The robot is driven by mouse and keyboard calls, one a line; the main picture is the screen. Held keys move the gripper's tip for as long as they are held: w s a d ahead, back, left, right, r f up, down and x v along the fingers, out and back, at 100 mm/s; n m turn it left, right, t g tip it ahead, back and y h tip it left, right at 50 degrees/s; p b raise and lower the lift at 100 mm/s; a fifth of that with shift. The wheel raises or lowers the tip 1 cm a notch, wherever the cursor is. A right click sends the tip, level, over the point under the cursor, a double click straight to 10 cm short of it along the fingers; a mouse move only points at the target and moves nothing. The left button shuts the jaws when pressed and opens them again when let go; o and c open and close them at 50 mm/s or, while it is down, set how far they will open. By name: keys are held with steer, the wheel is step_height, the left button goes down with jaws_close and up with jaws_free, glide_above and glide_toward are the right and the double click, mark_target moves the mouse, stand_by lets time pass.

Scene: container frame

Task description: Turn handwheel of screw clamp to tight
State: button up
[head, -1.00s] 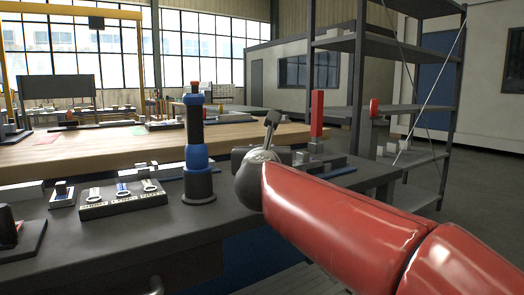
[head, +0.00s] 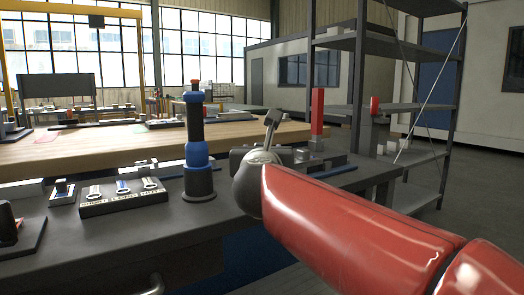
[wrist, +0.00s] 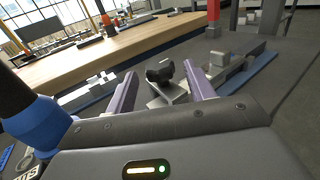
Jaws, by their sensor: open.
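In the wrist view my gripper (wrist: 159,70) is open, with its two purple-grey fingers spread apart. A black handwheel (wrist: 160,69) shows in the gap between the fingertips, with visible space on both sides. It sits above a grey metal clamp body (wrist: 168,96), partly hidden by my gripper housing. I cannot tell from the picture how tight the clamp is. In the head view my red arm and dark wrist reach over the bench, and the handwheel cannot be made out there.
A tall blue-and-black cylinder (head: 197,150) stands on the dark bench (head: 150,228), close left of my wrist; it also looms in the wrist view (wrist: 35,125). A tray of tools (head: 122,198) lies further left. A red upright block (head: 317,112) stands beyond my wrist.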

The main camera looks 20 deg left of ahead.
steer(key=shift+v, duration=2.6)
